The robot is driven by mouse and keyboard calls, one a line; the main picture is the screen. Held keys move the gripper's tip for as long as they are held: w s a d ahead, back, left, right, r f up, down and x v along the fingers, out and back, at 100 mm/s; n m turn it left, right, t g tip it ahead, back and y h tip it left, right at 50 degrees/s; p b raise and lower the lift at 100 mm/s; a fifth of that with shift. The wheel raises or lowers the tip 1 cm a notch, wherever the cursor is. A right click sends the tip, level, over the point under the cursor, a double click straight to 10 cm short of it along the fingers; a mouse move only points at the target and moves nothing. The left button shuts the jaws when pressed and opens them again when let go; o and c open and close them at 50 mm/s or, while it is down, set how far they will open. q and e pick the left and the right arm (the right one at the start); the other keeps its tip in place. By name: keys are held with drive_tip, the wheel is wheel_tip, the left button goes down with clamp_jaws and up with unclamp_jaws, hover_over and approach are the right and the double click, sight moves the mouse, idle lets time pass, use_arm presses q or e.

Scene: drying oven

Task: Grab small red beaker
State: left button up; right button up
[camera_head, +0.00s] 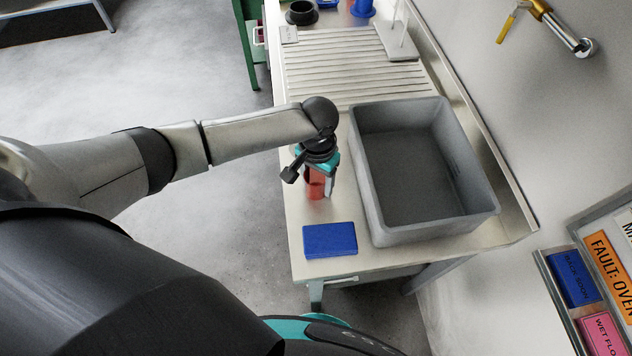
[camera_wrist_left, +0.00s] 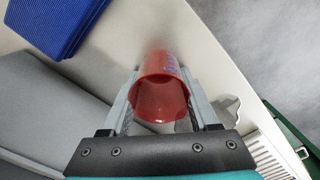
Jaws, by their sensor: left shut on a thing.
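The small red beaker (camera_head: 315,186) is upright on the metal bench, beside the left wall of the grey tub. My left gripper (camera_head: 322,190) comes down on it from above, with its fingers on either side of it. In the left wrist view the red beaker (camera_wrist_left: 160,90) sits between the two fingers of my left gripper (camera_wrist_left: 163,100), which are shut on it. Its open rim faces the camera. I cannot tell whether its base touches the bench. My right gripper does not show.
The grey tub (camera_head: 368,195) stands close to the right of the beaker. A ribbed draining area (camera_head: 335,75) and a stand (camera_head: 400,45) are farther back.

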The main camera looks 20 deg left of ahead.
use_arm(q)
drive_tip(key=c, duration=0.6)
drive_tip(key=shift+o, duration=0.2)
drive_tip(key=shift+r, duration=0.1)
